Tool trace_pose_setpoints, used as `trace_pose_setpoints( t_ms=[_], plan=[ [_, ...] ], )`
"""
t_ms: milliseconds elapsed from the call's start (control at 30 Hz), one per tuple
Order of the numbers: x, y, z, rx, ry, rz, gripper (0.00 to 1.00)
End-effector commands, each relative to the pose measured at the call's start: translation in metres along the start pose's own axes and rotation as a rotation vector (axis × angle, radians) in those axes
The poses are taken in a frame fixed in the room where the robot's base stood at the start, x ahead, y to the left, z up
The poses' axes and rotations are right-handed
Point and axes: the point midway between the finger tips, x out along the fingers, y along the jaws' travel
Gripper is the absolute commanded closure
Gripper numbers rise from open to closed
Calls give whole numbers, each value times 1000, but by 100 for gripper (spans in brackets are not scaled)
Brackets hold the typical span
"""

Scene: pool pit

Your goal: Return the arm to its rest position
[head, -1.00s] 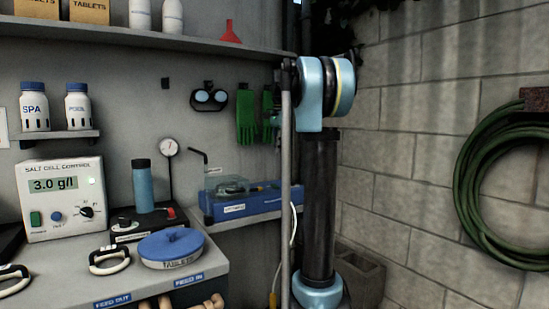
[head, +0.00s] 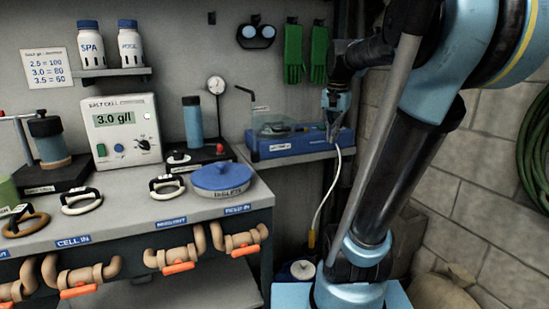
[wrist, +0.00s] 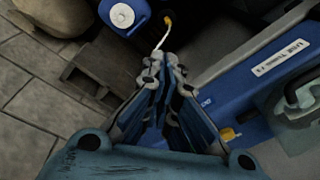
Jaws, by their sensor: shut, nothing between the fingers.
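My gripper (head: 332,132) hangs at the end of my arm at the right of the head view, pointing down in front of the blue tray-like unit (head: 285,148) on the side shelf. In the wrist view my gripper (wrist: 166,68) has its blue fingers brought together at the tips, with nothing between them. The blue unit with a white label also fills the right of the wrist view (wrist: 235,98). Whether the gripper touches it cannot be told. My arm is bent, with its elbow at the upper right of the head view.
The bench at left holds a salt cell control box (head: 122,130), a blue-lidded tablet tub (head: 222,180) and several ring handles. Green gloves (head: 293,52) hang behind my gripper. A white cable (head: 325,195) droops below. A block wall (head: 485,140) bounds the right.

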Motion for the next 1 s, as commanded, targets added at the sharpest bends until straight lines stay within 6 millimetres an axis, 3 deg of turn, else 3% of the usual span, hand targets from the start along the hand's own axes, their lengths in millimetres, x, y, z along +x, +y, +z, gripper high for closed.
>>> trace_pose_setpoints(
  t_ms=[100, 367, 700, 900, 1000],
  plan=[
    [24, 17, 28, -78, 9, -4, 100],
    [79, 50, 82, -253, 30, -10, 100],
    [162, 93, 149, -479, 60, -13, 100],
    [199, 110, 174, -576, 72, -13, 100],
    [208, 114, 180, -600, 75, -13, 100]
  ],
)
